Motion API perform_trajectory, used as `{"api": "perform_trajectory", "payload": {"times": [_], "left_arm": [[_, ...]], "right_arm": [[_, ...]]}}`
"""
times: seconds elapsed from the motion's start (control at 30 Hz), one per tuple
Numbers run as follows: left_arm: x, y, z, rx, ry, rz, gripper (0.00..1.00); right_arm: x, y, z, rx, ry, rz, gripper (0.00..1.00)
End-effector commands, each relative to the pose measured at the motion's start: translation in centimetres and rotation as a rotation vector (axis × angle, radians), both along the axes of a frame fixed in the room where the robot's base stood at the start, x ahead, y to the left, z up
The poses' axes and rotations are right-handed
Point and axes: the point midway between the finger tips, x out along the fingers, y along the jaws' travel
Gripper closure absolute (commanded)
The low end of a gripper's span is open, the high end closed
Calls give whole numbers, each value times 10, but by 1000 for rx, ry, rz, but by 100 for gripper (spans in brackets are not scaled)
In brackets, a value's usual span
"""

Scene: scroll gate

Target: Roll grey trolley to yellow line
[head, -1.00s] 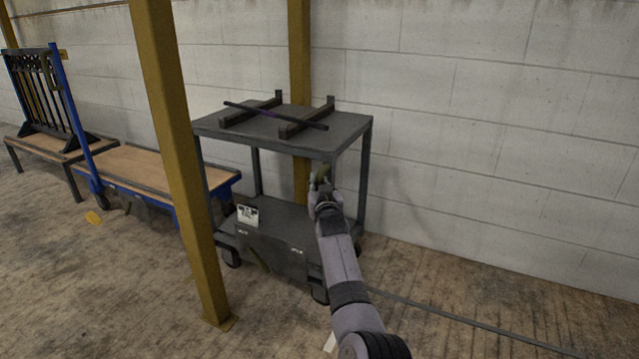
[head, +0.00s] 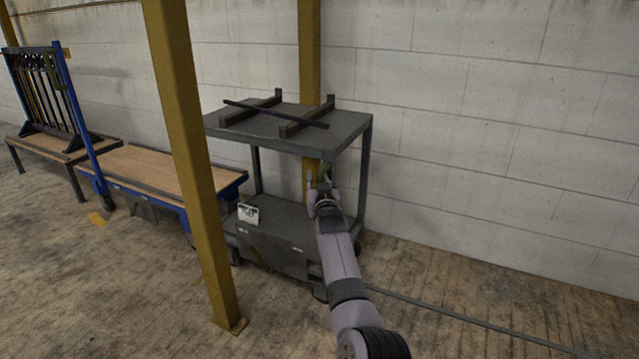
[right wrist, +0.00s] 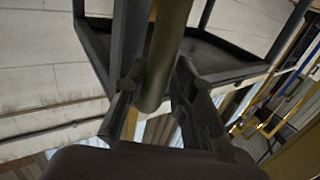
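The grey trolley (head: 350,128) stands in the middle of the head view, with a flat top shelf, a lower shelf and castors. My right gripper (head: 324,182) is at its near side, below the top shelf. In the right wrist view its two fingers (right wrist: 158,85) are on either side of an olive-grey bar (right wrist: 167,50), and it looks shut on this bar, the trolley handle. My left gripper is not in view.
A yellow post (head: 188,150) stands close in front of the trolley's left side. Another yellow post (head: 309,50) is behind it at the wall. A blue cart with a wooden deck (head: 140,165) is to the left. The floor at right is open, crossed by a thin dark strip (head: 450,313).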

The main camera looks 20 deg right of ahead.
Motion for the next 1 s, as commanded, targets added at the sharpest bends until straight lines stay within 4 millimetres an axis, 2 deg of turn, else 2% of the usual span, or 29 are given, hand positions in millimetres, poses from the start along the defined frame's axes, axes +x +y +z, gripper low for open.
{"api": "perform_trajectory", "payload": {"times": [0.2,0.57,0.77,1.0], "left_arm": [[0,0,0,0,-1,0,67],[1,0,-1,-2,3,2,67],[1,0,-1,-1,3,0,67],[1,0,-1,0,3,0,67]], "right_arm": [[0,0,-1,1,2,1,62],[-3,-1,-2,0,2,-2,62],[-19,3,-4,-1,3,-4,62],[-51,14,-3,0,3,-1,62]]}}
